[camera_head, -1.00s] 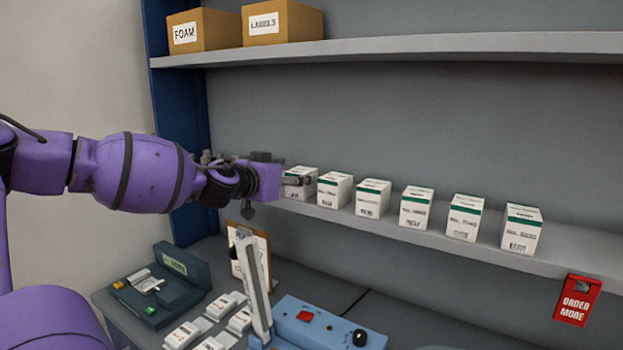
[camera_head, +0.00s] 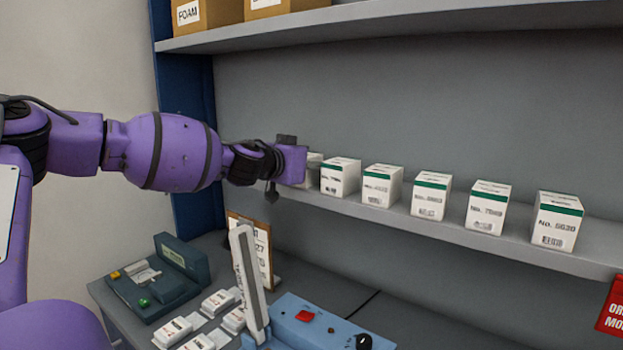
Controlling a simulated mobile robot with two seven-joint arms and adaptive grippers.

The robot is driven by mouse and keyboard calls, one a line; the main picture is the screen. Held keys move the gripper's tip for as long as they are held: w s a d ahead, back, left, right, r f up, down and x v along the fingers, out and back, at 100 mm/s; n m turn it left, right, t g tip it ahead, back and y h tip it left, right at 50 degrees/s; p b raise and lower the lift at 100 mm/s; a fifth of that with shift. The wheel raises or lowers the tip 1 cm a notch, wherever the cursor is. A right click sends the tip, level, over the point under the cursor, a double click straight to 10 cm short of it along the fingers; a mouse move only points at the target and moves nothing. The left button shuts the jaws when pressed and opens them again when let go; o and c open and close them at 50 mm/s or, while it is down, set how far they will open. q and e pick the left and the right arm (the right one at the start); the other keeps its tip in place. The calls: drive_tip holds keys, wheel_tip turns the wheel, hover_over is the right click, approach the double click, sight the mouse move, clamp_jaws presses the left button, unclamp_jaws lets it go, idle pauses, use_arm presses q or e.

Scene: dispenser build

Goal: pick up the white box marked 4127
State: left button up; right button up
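Several white boxes with green top edges stand in a row on the middle shelf. The leftmost box (camera_head: 314,171) is partly hidden behind my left gripper (camera_head: 291,165). To its right stand a second box (camera_head: 340,178), a third (camera_head: 382,187), a fourth (camera_head: 430,196), a fifth (camera_head: 487,209) and the last one (camera_head: 556,222). The printed numbers are small and blurred, and I cannot read 4127 on any box. My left gripper is at the left end of the row. Its fingers are hidden, so I cannot tell whether it touches the leftmost box. My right gripper is out of view.
The upper shelf (camera_head: 420,20) overhangs the row and carries two cardboard boxes at the left. Below, the bench holds a teal device (camera_head: 160,280), several small white packs, a clipboard (camera_head: 262,250) and a blue machine (camera_head: 325,325). A red sign (camera_head: 612,308) hangs at the right.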

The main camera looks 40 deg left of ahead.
use_arm(q)
drive_tip(key=shift+r, duration=0.1)
drive_tip(key=shift+c, duration=0.7)
drive_tip(key=c, duration=1.4)
drive_tip(key=shift+r, duration=0.15)
